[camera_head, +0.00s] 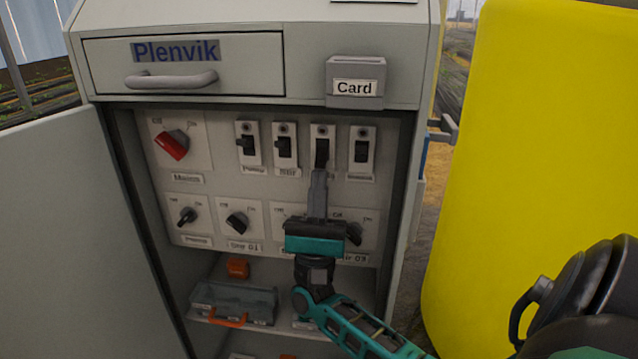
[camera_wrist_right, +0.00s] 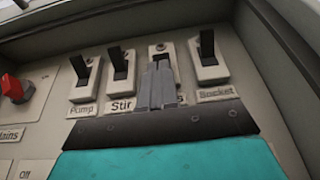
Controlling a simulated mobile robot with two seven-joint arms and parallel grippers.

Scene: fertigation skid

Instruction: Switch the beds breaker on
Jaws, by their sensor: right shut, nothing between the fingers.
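The beds breaker (camera_head: 322,130) is the third of the breakers in the upper row of the panel, with a pale plate and a dark lever. My right gripper (camera_head: 320,172) is shut and empty, its fingertips at the lower part of this breaker. In the right wrist view the shut fingers (camera_wrist_right: 160,68) cover most of the breaker's lever and label; only the plate's top (camera_wrist_right: 159,48) and the label's end show. Whether the fingers touch the lever, and the lever's position, I cannot tell. My left gripper is not in view.
The stir breaker (camera_head: 285,147) and the socket breaker (camera_head: 362,152) stand close on either side, with the pump breaker (camera_head: 248,144) further left. A red mains knob (camera_head: 172,145) is at far left. The open cabinet door (camera_head: 60,240) and yellow tank (camera_head: 530,150) flank the cabinet.

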